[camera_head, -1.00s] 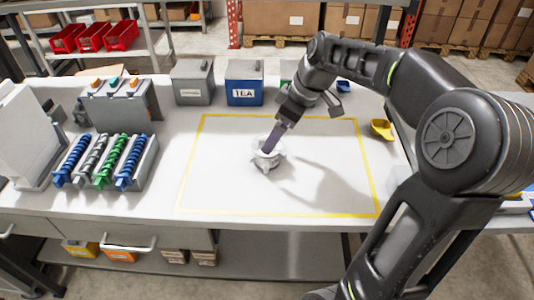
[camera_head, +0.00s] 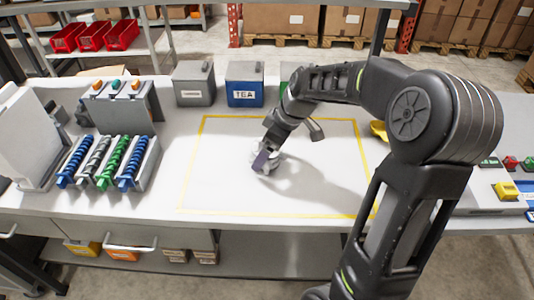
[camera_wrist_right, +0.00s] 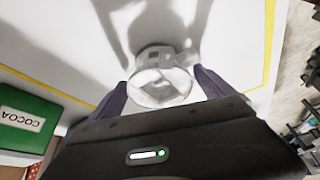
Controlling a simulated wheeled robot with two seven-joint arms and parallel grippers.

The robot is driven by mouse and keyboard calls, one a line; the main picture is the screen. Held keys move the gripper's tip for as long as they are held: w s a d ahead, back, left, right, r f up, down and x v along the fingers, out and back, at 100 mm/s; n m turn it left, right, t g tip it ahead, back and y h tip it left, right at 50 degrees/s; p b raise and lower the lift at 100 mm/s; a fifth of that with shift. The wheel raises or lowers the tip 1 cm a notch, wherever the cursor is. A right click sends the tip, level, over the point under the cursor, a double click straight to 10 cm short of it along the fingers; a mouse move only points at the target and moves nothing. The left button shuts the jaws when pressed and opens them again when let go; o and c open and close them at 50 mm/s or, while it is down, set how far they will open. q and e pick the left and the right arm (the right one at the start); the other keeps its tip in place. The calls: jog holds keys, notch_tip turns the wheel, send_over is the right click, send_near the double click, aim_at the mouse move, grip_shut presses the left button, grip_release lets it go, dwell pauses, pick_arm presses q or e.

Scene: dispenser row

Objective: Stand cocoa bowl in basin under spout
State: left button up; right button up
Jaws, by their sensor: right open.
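A small pale, clear-looking bowl (camera_head: 273,164) stands upright on the white table inside the yellow outline; it also shows in the right wrist view (camera_wrist_right: 162,78). My right gripper (camera_head: 263,160) is down at the bowl. In the right wrist view its two dark fingers (camera_wrist_right: 160,86) are open, one on each side of the bowl; I cannot tell whether they touch it. A green canister labelled COCOA (camera_wrist_right: 26,118) shows in the wrist view, and its green edge (camera_head: 287,72) is mostly behind my arm in the head view. I cannot make out a basin or spout. My left gripper is not in view.
A blue TEA canister (camera_head: 245,86) and a grey canister (camera_head: 193,84) stand at the back. Blue, grey and green augers (camera_head: 118,160) and a grey box with buttons (camera_head: 122,100) fill the left. The yellow-outlined area (camera_head: 215,175) is clear left of the bowl.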

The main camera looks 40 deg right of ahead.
jog(key=shift+f, duration=0.15)
jog(key=shift+c, duration=0.4)
jog(key=c, duration=1.3)
notch_tip(320, 180, up, 10)
jog(key=shift+r+b, duration=0.1)
jog(key=shift+b, duration=0.4)
